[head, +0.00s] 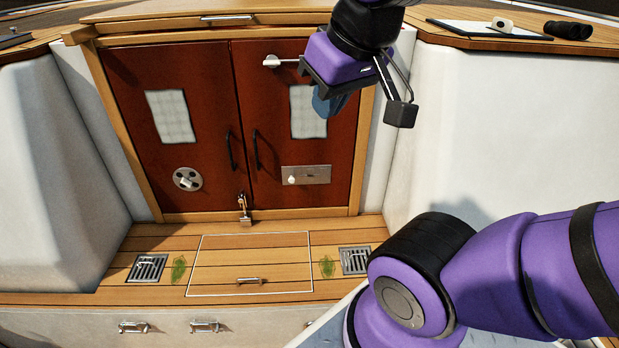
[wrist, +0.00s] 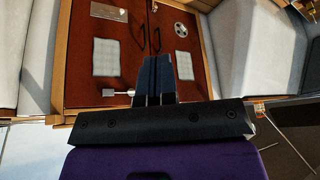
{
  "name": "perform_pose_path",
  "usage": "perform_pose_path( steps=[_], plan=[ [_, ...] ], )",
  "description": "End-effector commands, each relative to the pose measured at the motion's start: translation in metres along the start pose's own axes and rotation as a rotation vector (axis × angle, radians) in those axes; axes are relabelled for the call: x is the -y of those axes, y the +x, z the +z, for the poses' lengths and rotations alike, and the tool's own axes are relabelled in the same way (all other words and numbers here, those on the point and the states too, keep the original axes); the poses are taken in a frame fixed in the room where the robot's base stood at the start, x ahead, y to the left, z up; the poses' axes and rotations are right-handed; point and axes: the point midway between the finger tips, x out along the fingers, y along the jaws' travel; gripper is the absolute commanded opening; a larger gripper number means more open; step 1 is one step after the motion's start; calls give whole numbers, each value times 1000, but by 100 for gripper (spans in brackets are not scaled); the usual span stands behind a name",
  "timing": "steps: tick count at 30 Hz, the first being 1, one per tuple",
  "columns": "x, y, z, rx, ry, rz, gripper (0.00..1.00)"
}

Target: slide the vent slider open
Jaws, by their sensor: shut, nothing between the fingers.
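The vent slider is a silver rectangular plate (head: 305,175) low on the right red-brown door, with a small pale knob (head: 292,180) near its left end. The plate also shows at the upper left of the wrist view (wrist: 108,12), which is turned nearly upside down. My gripper (head: 322,106) is shut and empty. In the head view it appears in front of the upper right door, above the plate and apart from it. Its blue fingers (wrist: 156,68) lie together in the wrist view. They hide part of the doors there.
A round vent (head: 187,179) is on the left door. Two dark handles (head: 255,149) stand near the door seam. A silver latch (head: 272,62) and a pale panel (head: 308,111) are high on the right door. White walls (head: 500,130) flank the doors. Binoculars (head: 568,30) lie at upper right.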

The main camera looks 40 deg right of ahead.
Motion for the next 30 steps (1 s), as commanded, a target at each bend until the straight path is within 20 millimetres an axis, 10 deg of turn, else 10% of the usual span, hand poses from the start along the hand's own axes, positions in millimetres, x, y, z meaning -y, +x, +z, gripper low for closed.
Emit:
perform_pose_path(
  steps=[11, 30],
  plan=[
    [-8, 24, -39, 15, 41, 38, 0],
    [-62, 137, -138, 45, 173, 91, 0]
  ],
)
